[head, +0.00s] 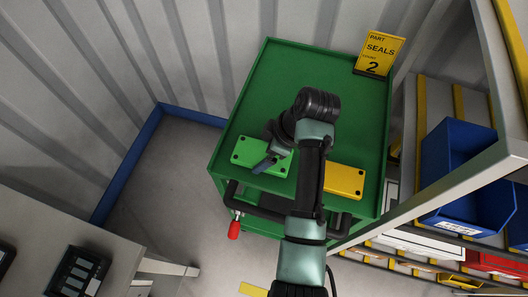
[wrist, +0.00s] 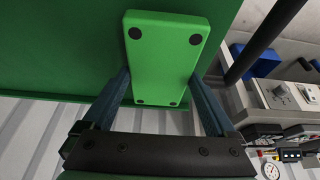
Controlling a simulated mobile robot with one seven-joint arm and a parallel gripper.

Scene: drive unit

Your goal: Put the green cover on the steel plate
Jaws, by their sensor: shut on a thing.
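The green cover (head: 250,154) is a bright green rectangular plate with dark round spots at its corners. It is at the front left of the green cart's top (head: 285,85). It also shows in the wrist view (wrist: 163,58), between the two fingers. My gripper (head: 268,161) is shut on the cover, with a finger along each side of it (wrist: 158,85). I cannot tell whether the cover rests on the cart or is slightly above it. I cannot make out the steel plate in either view.
A yellow cover (head: 345,181) lies on the cart, right of my arm. A yellow sign (head: 380,54) stands at the cart's back right corner. A shelf with blue bins (head: 460,165) is close on the right. A grey bench (head: 45,225) is at lower left, with open floor between.

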